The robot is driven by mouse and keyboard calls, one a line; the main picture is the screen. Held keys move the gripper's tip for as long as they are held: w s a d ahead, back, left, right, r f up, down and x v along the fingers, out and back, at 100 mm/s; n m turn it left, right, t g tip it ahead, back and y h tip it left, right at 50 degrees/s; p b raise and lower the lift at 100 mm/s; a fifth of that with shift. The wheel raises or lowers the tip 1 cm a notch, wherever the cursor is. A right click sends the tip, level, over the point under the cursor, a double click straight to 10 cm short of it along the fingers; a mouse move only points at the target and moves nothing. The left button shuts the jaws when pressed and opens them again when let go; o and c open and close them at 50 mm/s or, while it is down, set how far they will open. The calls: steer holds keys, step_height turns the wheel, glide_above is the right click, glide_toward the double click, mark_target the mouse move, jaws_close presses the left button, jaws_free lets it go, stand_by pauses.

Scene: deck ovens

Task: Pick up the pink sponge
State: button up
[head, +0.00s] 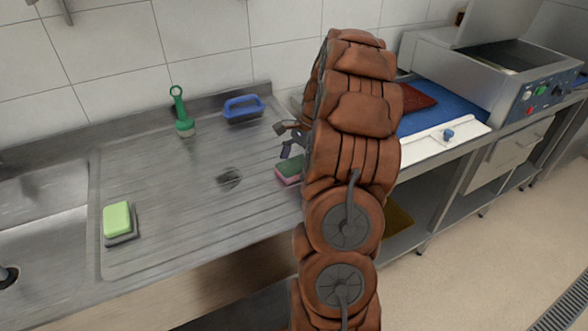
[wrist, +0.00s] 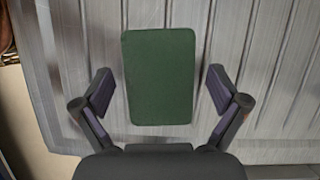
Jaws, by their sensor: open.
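The pink sponge (head: 289,176) lies on the ribbed steel drainboard in the head view, close to its right front edge; its sides are pink and its top is dark green. My arm hides part of its right side. In the wrist view the sponge (wrist: 159,76) shows only its green top, a rectangle between and mostly beyond my fingers. My gripper (wrist: 159,92) is open, with one finger to each side of the sponge and a gap on both sides. In the head view my gripper (head: 288,146) is partly hidden by my arm and is just above the sponge.
A lime green sponge (head: 117,219) on a grey pad lies at the left by the sink basin (head: 40,215). A green-handled brush (head: 181,112) and a blue-handled brush (head: 243,108) are at the back. A blue board (head: 440,112) and a fryer (head: 490,65) are right. The drainboard's middle (head: 190,215) is clear.

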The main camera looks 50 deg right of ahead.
steer(key=shift+f, duration=0.2)
steer(key=shift+c, duration=0.4)
steer(key=c, duration=0.7)
